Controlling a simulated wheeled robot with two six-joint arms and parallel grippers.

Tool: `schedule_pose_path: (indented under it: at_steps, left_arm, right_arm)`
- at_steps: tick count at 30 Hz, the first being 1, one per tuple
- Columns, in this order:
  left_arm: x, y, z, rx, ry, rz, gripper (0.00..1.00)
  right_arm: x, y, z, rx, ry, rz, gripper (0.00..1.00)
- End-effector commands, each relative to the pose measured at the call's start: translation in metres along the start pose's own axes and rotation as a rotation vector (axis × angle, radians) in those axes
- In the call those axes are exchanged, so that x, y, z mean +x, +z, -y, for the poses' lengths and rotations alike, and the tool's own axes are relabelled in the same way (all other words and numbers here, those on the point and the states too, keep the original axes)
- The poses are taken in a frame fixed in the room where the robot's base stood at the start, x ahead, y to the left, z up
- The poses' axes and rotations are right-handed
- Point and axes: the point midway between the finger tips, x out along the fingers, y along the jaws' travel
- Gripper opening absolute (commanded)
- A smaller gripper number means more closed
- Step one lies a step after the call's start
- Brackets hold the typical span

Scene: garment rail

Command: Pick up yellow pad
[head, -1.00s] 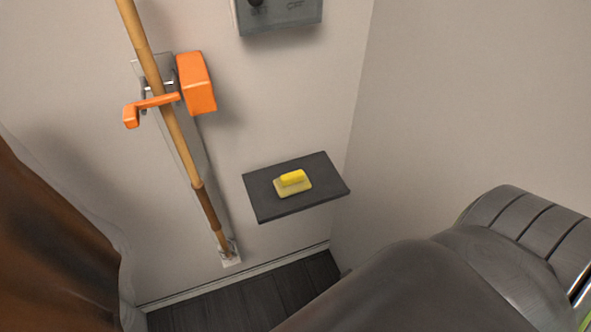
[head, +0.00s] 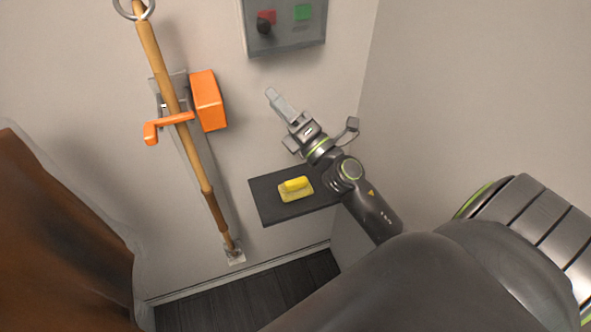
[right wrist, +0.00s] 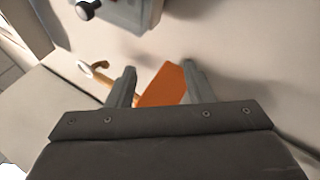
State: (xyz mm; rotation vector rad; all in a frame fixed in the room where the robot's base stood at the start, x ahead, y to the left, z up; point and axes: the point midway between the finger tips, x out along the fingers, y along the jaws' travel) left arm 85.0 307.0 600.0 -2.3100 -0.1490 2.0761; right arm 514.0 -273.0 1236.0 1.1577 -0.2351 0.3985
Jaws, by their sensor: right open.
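The yellow pad (head: 296,189) lies on a dark grey shelf (head: 268,208) fixed to the wall, with its brighter yellow grip on top. My right gripper (head: 279,101) is above the shelf in the head view, apart from the pad and pointing up and left toward the wall. In the right wrist view its two fingers (right wrist: 157,88) stand apart with nothing held between them. The pad does not show in the right wrist view. My left gripper is not in view.
A wooden pole (head: 186,140) hangs in a wall holder with an orange lever and orange block (head: 208,101) to the left. A grey control box (head: 284,38) with a black knob is above. A brown garment (head: 62,240) hangs at the left. A side wall closes the right.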

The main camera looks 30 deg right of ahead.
Motion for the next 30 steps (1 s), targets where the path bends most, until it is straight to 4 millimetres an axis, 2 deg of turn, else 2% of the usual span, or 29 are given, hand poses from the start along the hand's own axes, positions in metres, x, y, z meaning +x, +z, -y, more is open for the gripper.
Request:
schedule_pose_path:
  at_steps: [3, 7, 12, 15, 20, 24, 27, 30]
  left_arm:
    - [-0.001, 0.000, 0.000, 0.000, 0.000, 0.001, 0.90]
    - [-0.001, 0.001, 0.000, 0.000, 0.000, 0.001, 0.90]
    - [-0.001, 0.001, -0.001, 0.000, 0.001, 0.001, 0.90]
    - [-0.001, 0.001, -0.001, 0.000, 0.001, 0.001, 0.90]
    - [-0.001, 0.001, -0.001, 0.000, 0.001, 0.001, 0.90]
    - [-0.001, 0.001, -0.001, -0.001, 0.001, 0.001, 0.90]
    - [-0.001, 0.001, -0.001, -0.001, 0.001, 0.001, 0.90]
    - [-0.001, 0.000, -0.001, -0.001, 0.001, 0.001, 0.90]
  right_arm:
    - [0.019, -0.033, -0.009, -0.252, 0.109, -0.209, 0.47]
    - [0.027, -0.069, -0.002, -0.516, 0.200, -0.446, 0.47]
    - [0.024, -0.103, 0.030, -0.836, 0.277, -0.776, 0.47]
    - [0.017, -0.112, 0.058, -1.003, 0.299, -0.982, 0.47]
    - [0.000, -0.102, 0.105, -1.220, 0.293, -1.333, 0.47]
    - [-0.019, -0.072, 0.139, -1.341, 0.244, -1.652, 0.47]
    - [-0.032, -0.045, 0.153, -1.378, 0.193, -1.858, 0.47]
    - [-0.042, -0.021, 0.159, -1.377, 0.140, -2.019, 0.47]
